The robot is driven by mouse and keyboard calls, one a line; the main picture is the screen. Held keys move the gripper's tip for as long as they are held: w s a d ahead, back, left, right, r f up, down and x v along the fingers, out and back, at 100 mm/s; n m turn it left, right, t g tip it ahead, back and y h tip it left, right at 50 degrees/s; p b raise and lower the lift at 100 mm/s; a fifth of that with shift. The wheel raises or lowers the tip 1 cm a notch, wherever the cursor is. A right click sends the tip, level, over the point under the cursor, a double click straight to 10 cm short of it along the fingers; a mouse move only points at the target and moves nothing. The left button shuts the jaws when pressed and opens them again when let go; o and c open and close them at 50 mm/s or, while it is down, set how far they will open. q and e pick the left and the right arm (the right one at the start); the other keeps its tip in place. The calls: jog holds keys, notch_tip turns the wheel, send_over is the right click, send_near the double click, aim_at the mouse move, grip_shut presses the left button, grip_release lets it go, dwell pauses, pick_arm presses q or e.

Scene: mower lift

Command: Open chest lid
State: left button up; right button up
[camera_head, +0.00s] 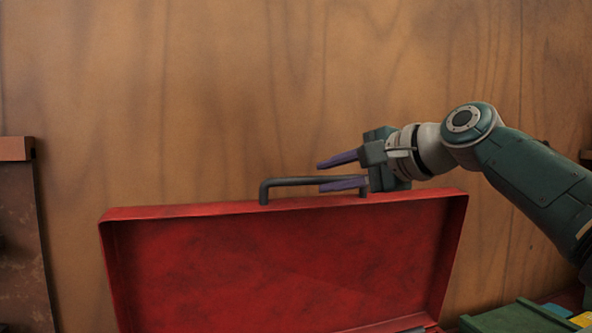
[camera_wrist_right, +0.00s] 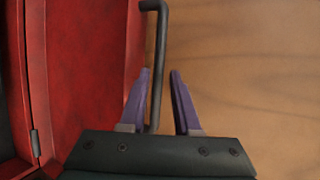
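The red chest lid (camera_head: 270,262) stands raised, its inner face toward me in the head view. A dark bar handle (camera_head: 290,181) sits on the lid's top edge. My right gripper (camera_head: 321,176) is at the handle's right part, with its purple fingers apart, one above and one below the bar. In the right wrist view, the handle (camera_wrist_right: 159,50) runs between the two fingers of the right gripper (camera_wrist_right: 160,72), closer to the left finger, with a gap to the right one. My left gripper is not in view. The chest body is mostly below the head view.
A wooden wall (camera_head: 200,90) stands behind the lid. A brown rusty panel (camera_head: 20,240) is at the left edge. A green box (camera_head: 515,318) with yellow and blue items beside it is at the bottom right. The space above the lid is clear.

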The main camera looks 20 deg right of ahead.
jog(key=b+v, duration=0.2)
jog(key=v, duration=0.4)
jog(key=shift+s+f, duration=0.1)
jog(key=s+a+f+n+g+h+p, duration=0.3)
jog(key=s+f+n+g+p, duration=0.35)
jog(key=s+f, duration=0.8)
jog(key=s+f+n+g+h+p, duration=0.2)
jog(key=s+n, duration=0.8)
jog(key=s, duration=1)
notch_tip(320, 180, down, 2)
jog(key=shift+s+f+g+h+p, duration=0.2)
jog(key=shift+s+g+h+p, duration=0.25)
jog(key=shift+g, duration=0.2)
